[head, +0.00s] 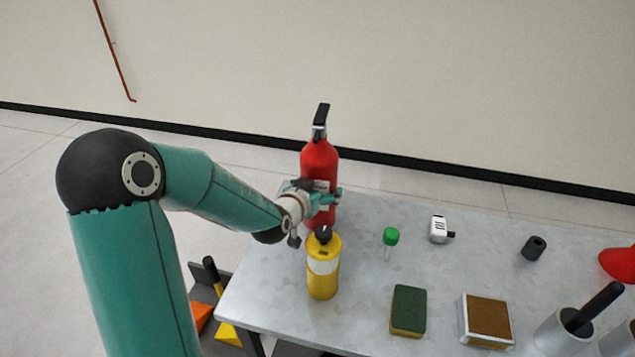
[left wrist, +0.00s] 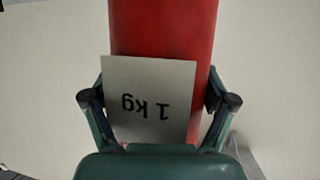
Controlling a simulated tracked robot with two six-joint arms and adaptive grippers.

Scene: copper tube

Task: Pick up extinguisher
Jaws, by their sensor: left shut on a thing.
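The red fire extinguisher (head: 319,160) with a black handle stands upright at the back left of the grey table. My left gripper (head: 328,196) is shut on its body, below the middle. In the left wrist view the red cylinder (left wrist: 190,28) with a white "1 kg" label fills the space between the fingers of my left gripper (left wrist: 158,105). The head view does not clearly show whether the extinguisher's base touches the table. My right gripper is not in view.
A yellow bottle (head: 323,280) stands just in front of the extinguisher. The grey table (head: 360,225) also holds a green-capped tube (head: 390,237), a white device (head: 438,229), a black cylinder (head: 534,248), a sponge (head: 408,310) and a brown-topped block (head: 487,318). Space right of the extinguisher is clear.

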